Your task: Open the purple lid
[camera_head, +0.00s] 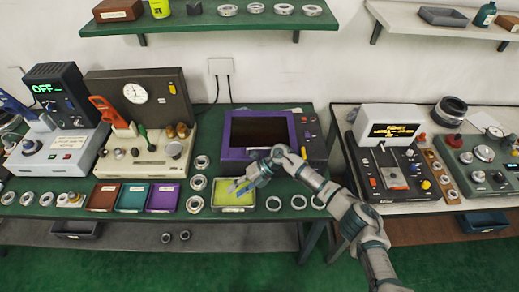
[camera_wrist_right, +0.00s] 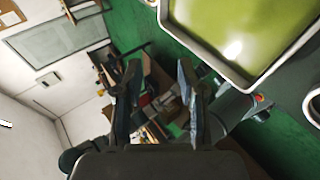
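The purple-framed lid (camera_head: 227,132) with a dark window is on a machine at the back middle of the green bench. It looks closed, lying over the machine's front. My right gripper (camera_head: 240,186) is in front of the purple machine, over the yellow-green tray (camera_head: 218,204), and apart from the lid. In the right wrist view its two fingers (camera_wrist_right: 160,88) are spread with nothing between them. The tray (camera_wrist_right: 235,35) also shows there at upper right. The lid cannot be made out in the wrist view. My left gripper is not in view.
Brown, teal and purple trays (camera_head: 163,197) and several metal rings (camera_head: 198,183) lie along the bench front. A beige machine with a gauge (camera_head: 135,93) stands left of the purple one. A second bench with a white-topped machine (camera_head: 390,120) is at right.

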